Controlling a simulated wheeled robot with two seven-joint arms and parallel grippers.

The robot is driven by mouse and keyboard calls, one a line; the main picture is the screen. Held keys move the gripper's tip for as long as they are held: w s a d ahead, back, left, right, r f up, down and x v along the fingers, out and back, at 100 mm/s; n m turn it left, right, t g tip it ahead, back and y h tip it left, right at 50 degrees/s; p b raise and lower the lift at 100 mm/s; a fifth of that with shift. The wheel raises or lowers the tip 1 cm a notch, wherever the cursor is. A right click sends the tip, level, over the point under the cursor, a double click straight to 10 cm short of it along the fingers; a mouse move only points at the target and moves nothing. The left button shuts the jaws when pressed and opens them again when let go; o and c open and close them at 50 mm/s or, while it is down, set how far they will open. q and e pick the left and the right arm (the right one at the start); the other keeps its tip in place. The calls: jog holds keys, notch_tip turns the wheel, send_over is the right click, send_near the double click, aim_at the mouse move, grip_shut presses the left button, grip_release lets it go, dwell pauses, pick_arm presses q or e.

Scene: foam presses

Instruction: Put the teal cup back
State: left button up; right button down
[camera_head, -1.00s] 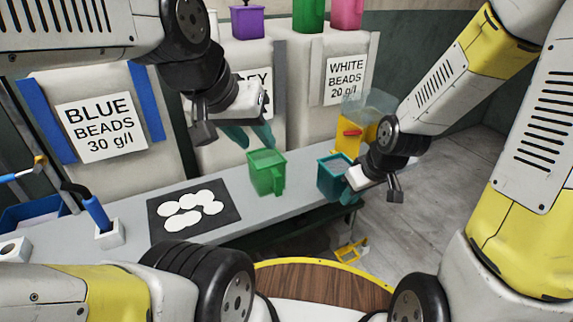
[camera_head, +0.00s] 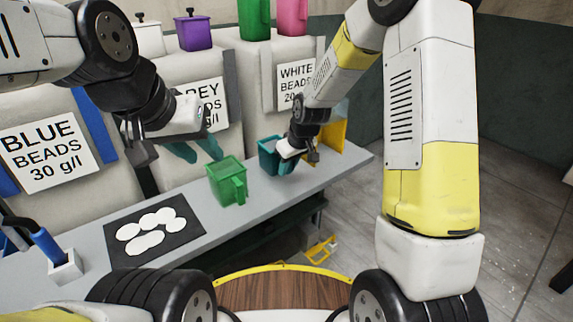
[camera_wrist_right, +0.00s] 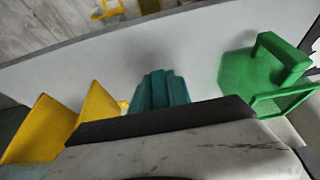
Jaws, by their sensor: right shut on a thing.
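The teal cup (camera_head: 268,160) is at the bench's right part, to the right of the green cup (camera_head: 227,182) and apart from it. It looks upright; I cannot tell whether it rests on the bench or is just above it. My right gripper (camera_head: 287,160) is shut on the teal cup at its right side, and its wrist hides part of that side. In the right wrist view the teal shape (camera_wrist_right: 158,90) is mostly finger, and the cup cannot be told apart from it. My left gripper (camera_head: 198,150) is open and empty, its teal fingers apart, behind the green cup.
The grey bench (camera_head: 262,192) carries a dark mat (camera_head: 190,236) with white discs. A yellow container (camera_head: 338,130) stands right of the teal cup. Labelled bead sacks line the back; a purple container (camera_head: 195,33) and others stand on top. Bare bench lies at the right end.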

jog(key=shift+f, duration=1.75)
jog(key=shift+f, duration=0.15)
jog(key=c, duration=1.3)
grip_release()
